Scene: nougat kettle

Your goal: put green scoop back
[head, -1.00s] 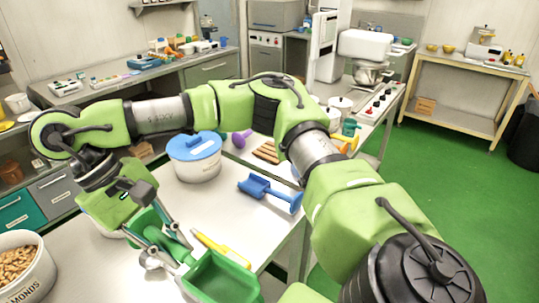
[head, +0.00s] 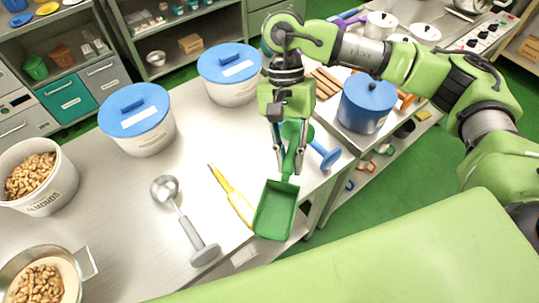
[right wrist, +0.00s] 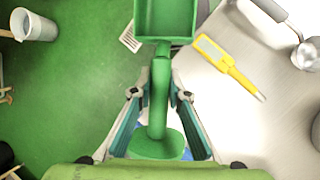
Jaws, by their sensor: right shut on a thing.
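The green scoop (head: 274,210) is in my right gripper (head: 289,158) in the head view. Its square pan points down toward the front of the picture, by the table's right edge. In the right wrist view, the fingers of my right gripper (right wrist: 157,92) close on the handle of the green scoop (right wrist: 158,100). The pan is at the top of that view and the round handle end is at the bottom. The scoop appears held above the surface, with green floor and grey table on either side below. My left gripper is not in view.
A yellow tool (head: 232,193) and a metal ladle (head: 183,220) lie left of the scoop. A blue scoop (head: 325,153) lies behind it, partly hidden. Blue-lidded tubs (head: 145,130) and an almond tub (head: 50,185) stand left. A blue pot (head: 366,105) stands right.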

